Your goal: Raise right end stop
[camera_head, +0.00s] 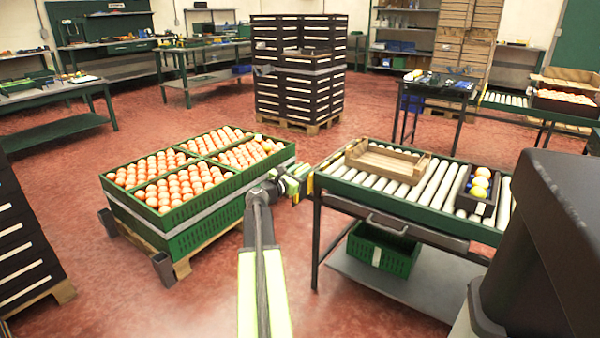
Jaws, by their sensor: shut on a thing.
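My arm reaches up from the bottom centre, and my gripper (298,187) is at the near left end of the roller conveyor (345,197). It is shut on a small part at this corner, which looks like the right end stop (310,186). The stop shows as a small yellowish piece beside the conveyor's green side rail. The fingers hide much of it, and I cannot tell whether it is up or down.
A green crate (378,262) lies under the conveyor. Red floor lies open behind.

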